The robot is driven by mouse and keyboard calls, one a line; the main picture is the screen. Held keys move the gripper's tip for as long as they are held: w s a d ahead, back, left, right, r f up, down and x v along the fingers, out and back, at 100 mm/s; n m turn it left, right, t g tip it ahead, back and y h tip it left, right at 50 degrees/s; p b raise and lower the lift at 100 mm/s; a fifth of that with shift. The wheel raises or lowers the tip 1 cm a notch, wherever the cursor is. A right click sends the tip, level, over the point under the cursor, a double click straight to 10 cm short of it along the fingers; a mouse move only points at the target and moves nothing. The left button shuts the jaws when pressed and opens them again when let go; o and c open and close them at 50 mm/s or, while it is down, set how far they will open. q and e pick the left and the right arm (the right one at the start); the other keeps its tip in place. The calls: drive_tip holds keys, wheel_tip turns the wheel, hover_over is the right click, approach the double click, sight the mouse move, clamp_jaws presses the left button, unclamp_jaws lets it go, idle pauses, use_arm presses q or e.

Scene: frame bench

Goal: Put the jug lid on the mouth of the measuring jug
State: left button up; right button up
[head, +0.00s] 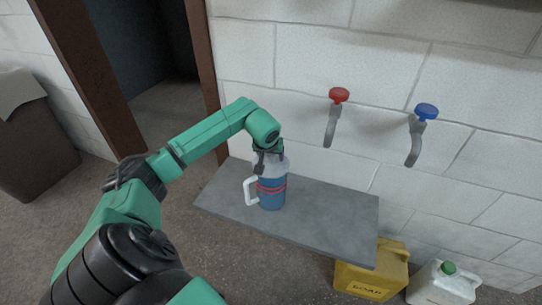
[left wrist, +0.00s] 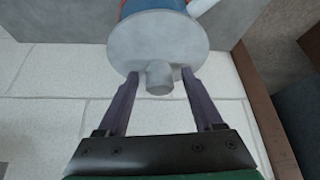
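The measuring jug (head: 271,194) stands upright on the grey shelf, blue with red bands and a white handle on its left. The jug lid (left wrist: 158,38), a light grey disc with a round knob (left wrist: 159,80), shows in the left wrist view in front of the jug's blue body (left wrist: 152,5). It appears to lie over the jug's mouth, but its exact seating is hidden. My left gripper (head: 268,160) is over the jug's top. In the left wrist view its fingers (left wrist: 160,74) are open on either side of the knob, with a gap at each side. My right gripper is not in view.
The shelf (head: 330,217) is clear to the right of the jug. A red tap (head: 338,97) and a blue tap (head: 426,112) stick out of the block wall. A yellow container (head: 370,279) and a white can (head: 440,288) stand on the floor. A dark bin (head: 38,140) is at left.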

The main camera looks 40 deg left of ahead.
use_arm(q)
drive_tip(key=shift+r, duration=0.2)
drive_tip(key=p+v, duration=0.1)
drive_tip(key=v, duration=1.1)
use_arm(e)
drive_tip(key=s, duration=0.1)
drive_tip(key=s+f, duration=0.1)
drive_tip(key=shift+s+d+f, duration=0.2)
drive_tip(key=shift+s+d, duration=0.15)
